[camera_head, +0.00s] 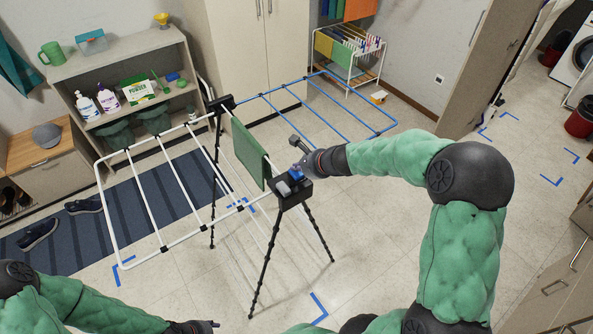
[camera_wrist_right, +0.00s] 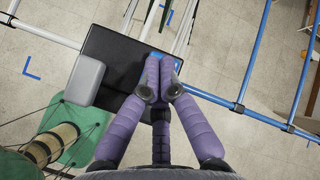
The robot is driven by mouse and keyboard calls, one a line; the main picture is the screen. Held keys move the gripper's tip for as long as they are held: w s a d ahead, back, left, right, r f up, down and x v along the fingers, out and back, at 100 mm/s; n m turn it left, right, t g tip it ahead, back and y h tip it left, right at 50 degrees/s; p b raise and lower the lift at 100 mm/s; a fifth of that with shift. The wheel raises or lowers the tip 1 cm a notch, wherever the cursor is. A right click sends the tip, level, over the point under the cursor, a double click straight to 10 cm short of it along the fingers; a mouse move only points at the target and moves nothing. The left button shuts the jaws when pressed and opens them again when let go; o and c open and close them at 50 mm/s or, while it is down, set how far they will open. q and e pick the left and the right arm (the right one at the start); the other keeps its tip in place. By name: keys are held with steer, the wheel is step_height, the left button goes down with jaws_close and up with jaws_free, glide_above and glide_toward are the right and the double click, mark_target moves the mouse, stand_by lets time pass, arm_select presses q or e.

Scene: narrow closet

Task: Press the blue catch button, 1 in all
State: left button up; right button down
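The drying rack has a white-barred wing (camera_head: 104,200) at the left and a blue-barred wing (camera_head: 358,99) at the back right. Its near black hub (camera_head: 294,198) carries the blue catch button (camera_head: 296,175) and a grey block (camera_head: 283,188). In the right wrist view, the blue button (camera_wrist_right: 157,55) is mostly hidden by my fingertips. My right gripper (camera_head: 306,167) is at the hub, its purple fingers together over the button (camera_wrist_right: 164,62). Whether they touch or push it, I cannot tell. My left gripper (camera_head: 200,326) is low at the bottom edge, away from the rack.
A green cloth (camera_head: 247,150) hangs in the rack's middle. A shelf (camera_head: 70,72) with bottles and boxes stands behind left, a striped rug (camera_head: 75,232) below it. A small loaded rack (camera_head: 345,55) is at the back.

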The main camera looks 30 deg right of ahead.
mark_target(298, 173)
steer(key=shift+f+b, duration=0.35)
steer(key=shift+f, duration=0.1)
stand_by(0.3)
steer(key=shift+r, duration=0.15)
steer(key=shift+r+p, duration=1.15)
step_height(298, 173, up, 5)
steer(key=p, duration=0.4)
steer(key=shift+p, duration=0.3)
steer(key=shift+d, duration=0.1)
stand_by(0.5)
